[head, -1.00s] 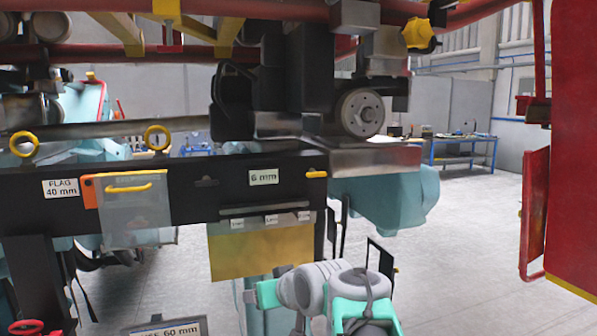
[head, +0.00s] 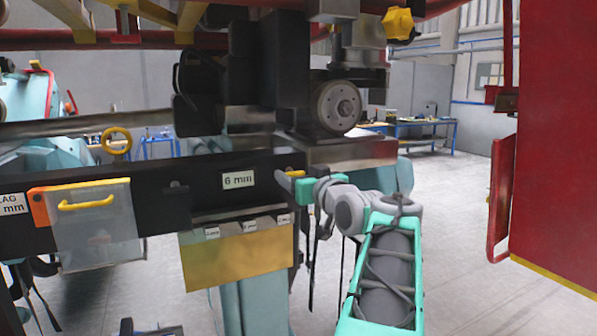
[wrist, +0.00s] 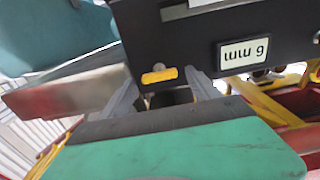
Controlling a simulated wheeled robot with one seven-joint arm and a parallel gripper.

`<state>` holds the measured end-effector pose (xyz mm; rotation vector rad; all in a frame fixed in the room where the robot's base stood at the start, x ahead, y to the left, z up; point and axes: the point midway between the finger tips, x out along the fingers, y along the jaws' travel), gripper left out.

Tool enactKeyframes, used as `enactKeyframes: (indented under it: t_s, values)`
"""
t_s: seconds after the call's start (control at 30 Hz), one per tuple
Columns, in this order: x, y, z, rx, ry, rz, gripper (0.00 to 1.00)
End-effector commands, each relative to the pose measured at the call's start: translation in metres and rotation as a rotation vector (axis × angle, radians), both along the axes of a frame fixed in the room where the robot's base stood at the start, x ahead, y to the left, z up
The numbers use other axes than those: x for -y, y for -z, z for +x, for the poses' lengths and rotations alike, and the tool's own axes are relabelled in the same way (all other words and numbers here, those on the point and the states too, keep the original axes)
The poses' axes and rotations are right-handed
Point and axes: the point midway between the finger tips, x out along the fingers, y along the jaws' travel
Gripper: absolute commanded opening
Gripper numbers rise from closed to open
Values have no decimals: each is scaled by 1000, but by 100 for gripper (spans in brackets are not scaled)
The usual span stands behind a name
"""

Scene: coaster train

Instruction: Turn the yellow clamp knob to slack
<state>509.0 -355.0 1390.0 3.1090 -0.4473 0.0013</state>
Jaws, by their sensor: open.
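A short yellow bar-shaped knob (head: 294,173) sits at the right end of the black beam, beside the "6 mm" label; it lies roughly level. In the wrist view the same yellow knob (wrist: 160,76) shows between my two grey fingers, ahead of their tips or level with them; I cannot tell whether they touch it. My gripper (head: 287,184) is open at the beam's right end, partly covering the knob's surroundings in the head view. In the wrist view my gripper (wrist: 162,88) appears upside down to the label.
The black beam (head: 150,184) carries a clear panel with a yellow handle (head: 86,202). A brass-coloured plate (head: 238,260) hangs below. A yellow lobed knob (head: 398,23) is higher up. A red panel (head: 555,140) stands at right. Open floor lies between.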

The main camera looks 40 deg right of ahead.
Motion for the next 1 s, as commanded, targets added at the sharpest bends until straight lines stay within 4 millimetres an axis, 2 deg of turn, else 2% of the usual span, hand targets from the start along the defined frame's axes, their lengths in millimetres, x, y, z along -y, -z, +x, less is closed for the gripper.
enactKeyframes:
  t_s: [0.17, 0.9, 1.0]
  values:
    - [0, 1, 0, 0, 0, 0, 71]
    - [0, 1, 0, -1, 0, 1, 11]
    - [0, 1, 0, -1, 0, 0, 9]
